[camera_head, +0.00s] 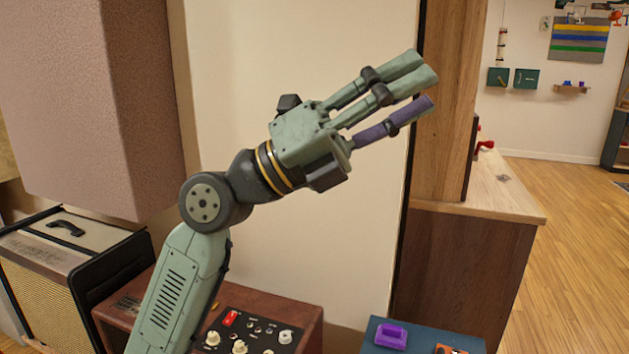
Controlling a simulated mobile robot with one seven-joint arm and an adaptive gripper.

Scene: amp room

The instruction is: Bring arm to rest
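My gripper (428,90) is raised in the middle of the picture, at the end of my green arm. Its fingers, green ones and one purple one, stretch out straight to the upper right. They look open, with nothing seen between them. In the picture the fingertips overlap the edge of a tall wooden panel (442,130); I cannot tell how far apart they are in depth.
A large pinkish-brown padded box (95,100) hangs at upper left above an amplifier (75,245). A brown unit with knobs (262,330) and a blue-topped surface with a purple object (391,336) are below. A wooden counter (500,195) stands right, beside open floor (570,260).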

